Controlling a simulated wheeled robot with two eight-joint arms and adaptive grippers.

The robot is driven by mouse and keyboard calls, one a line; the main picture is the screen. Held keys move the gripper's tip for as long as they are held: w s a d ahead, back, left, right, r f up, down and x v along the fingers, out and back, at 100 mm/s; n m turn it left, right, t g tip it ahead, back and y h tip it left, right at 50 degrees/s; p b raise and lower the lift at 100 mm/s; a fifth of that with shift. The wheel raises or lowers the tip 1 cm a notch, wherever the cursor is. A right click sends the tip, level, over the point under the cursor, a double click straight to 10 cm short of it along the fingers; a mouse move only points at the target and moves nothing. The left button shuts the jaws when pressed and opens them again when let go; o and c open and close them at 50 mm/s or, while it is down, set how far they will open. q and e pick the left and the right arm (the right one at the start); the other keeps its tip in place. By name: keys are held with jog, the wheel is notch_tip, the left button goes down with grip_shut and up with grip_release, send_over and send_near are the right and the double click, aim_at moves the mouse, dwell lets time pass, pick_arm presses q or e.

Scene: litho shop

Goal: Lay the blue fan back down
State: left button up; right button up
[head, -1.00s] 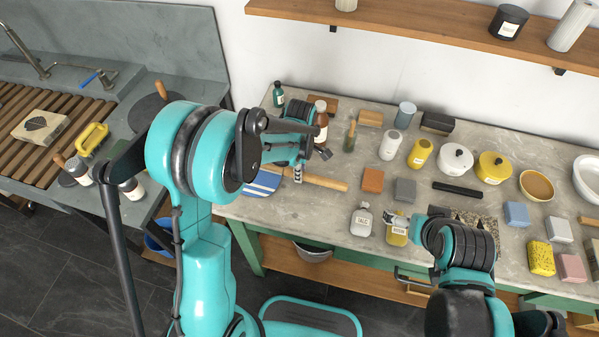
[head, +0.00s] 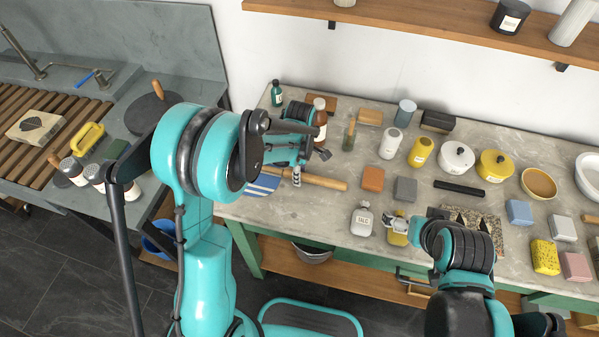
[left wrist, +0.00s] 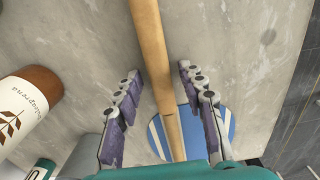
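The blue fan (head: 263,185), a round blue face with white stripes, lies on the near left part of the stone-topped table. Its face also shows low in the left wrist view (left wrist: 222,124). A wooden rod (head: 325,182) runs from it to the right along the tabletop and looks like its handle. My left gripper (head: 297,176) is over the rod close to the face and hides part of both. In the left wrist view its fingers (left wrist: 160,72) are apart, one on each side of the rod, with gaps. My right gripper (head: 397,222) is by a yellow-labelled bottle (head: 398,238); its finger opening is unclear.
A brown bottle (head: 320,112) and a small green bottle (head: 277,93) stand behind my left gripper. A shelf (head: 420,28) runs above the back.

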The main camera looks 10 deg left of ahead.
pick_arm(q)
notch_tip(320, 180, up, 12)
dwell(0.7)
jog(key=shift+s+r, duration=0.1)
jog(key=shift+s, duration=0.05)
jog(key=s+a+r+m+t, duration=0.2)
jog(key=s+m+t, duration=0.1)
jog(key=s+m, duration=0.5)
jog(key=s+a+r+m+t, duration=0.1)
jog(key=s+a+m+t, duration=0.2)
jog(key=s+m, duration=0.6)
jog(key=shift+s+r+m+t, duration=0.3)
jog(key=shift+s+r+t, duration=0.1)
jog(key=shift+t, duration=0.1)
